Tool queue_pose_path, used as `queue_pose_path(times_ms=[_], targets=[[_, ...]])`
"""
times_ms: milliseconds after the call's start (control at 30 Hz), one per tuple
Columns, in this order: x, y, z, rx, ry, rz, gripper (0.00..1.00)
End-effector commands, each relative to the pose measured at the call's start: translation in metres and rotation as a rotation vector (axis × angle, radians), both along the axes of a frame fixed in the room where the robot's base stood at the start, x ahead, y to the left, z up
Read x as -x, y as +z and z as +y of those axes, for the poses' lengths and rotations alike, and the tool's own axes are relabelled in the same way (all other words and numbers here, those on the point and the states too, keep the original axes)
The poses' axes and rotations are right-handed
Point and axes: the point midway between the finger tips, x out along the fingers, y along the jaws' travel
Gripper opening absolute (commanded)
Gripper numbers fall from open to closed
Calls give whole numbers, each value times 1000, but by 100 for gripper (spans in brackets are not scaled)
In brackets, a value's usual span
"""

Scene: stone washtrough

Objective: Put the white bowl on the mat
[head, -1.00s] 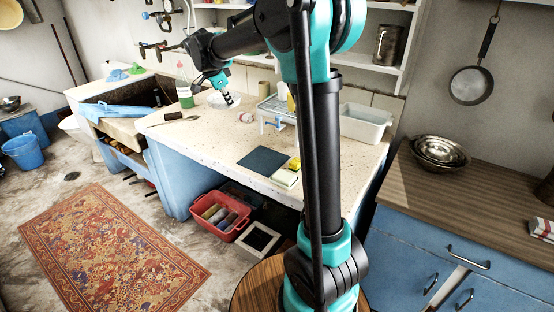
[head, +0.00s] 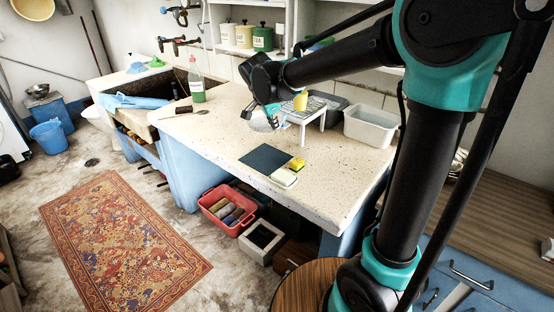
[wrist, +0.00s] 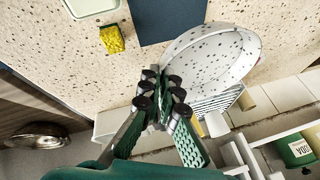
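The white bowl (head: 259,121) is speckled with dark spots. My gripper (head: 272,112) is shut on its rim and holds it tilted, apparently just above the counter in front of the dish rack. In the wrist view the bowl (wrist: 215,52) extends up and right from my fingertips (wrist: 162,92), which partly cover its near edge. The mat (head: 265,159) is a flat dark blue square near the counter's front edge, bare, to the near side of the bowl. It also shows at the top of the wrist view (wrist: 165,18).
A white dish rack (head: 305,112) with a yellow cup stands right beside the bowl. A yellow sponge (head: 297,164) and a pale soap dish (head: 283,178) lie right of the mat. A grey-white tub (head: 370,126) stands further right. The counter left of the mat is clear.

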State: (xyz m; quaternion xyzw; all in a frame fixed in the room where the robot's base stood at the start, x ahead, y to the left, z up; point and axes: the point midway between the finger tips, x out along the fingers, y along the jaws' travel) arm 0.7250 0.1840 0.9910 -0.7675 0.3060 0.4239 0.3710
Motion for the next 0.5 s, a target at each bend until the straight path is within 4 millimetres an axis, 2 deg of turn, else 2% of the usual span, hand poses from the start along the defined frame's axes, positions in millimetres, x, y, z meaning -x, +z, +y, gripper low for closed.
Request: queue_pose_path(times_ms=[100, 300, 500], targets=[[-1, -30, 0, 0, -1, 0, 0], [-1, -76, 0, 0, -1, 0, 0], [-1, -105, 0, 0, -1, -1, 0]])
